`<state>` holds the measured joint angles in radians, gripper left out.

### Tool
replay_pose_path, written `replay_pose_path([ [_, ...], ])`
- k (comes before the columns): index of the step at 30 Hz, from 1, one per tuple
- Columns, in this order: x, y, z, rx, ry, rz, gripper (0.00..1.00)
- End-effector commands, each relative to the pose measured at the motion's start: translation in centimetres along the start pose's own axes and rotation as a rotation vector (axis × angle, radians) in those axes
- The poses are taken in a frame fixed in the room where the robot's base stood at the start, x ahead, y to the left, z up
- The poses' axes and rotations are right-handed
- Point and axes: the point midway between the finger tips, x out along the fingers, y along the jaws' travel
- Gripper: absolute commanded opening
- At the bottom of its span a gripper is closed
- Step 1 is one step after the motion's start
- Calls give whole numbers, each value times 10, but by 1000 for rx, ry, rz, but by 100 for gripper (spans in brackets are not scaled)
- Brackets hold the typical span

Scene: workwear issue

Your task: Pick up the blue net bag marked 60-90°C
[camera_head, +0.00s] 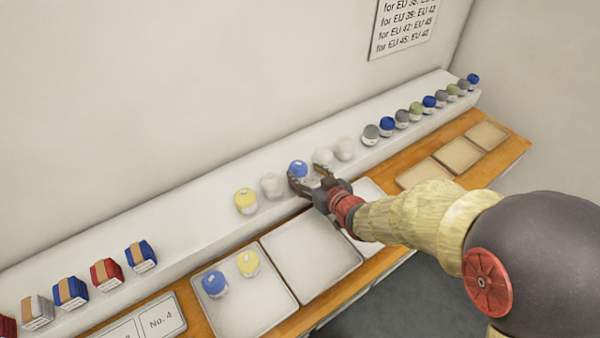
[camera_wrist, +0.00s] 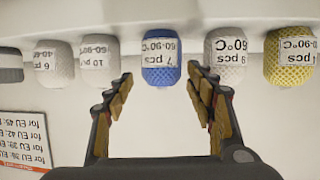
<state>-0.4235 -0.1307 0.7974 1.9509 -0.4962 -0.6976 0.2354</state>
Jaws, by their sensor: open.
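The blue net bag (camera_head: 298,168) stands on the white ledge between white and yellow bags. In the wrist view the blue bag (camera_wrist: 161,60) sits between and just beyond my fingertips, its label reading 60-90°C and 7 pcs upside down. My gripper (camera_head: 312,178) is open at the ledge, right by the blue bag; in the wrist view its two fingers (camera_wrist: 160,85) are spread to either side with nothing held. Another blue bag (camera_head: 214,284) lies in the near tray; its label is too small to read.
A white bag (camera_wrist: 225,55) and a yellow bag (camera_wrist: 290,58) stand on one side, white bags (camera_wrist: 99,60) on the other. A white tray (camera_head: 322,272) is empty. Grey, green and blue items (camera_head: 387,126) line the ledge's far end; boxed packs (camera_head: 106,273) stand at the near end.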

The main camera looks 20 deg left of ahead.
Motion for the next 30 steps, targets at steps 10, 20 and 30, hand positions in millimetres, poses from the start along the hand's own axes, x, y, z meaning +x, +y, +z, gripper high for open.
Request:
replay_pose_path([
  [10, 45, -2, 5, 1, -1, 2, 55],
  [20, 50, -2, 4, 0, -2, 2, 54],
  [30, 50, -2, 4, 0, -2, 2, 35],
])
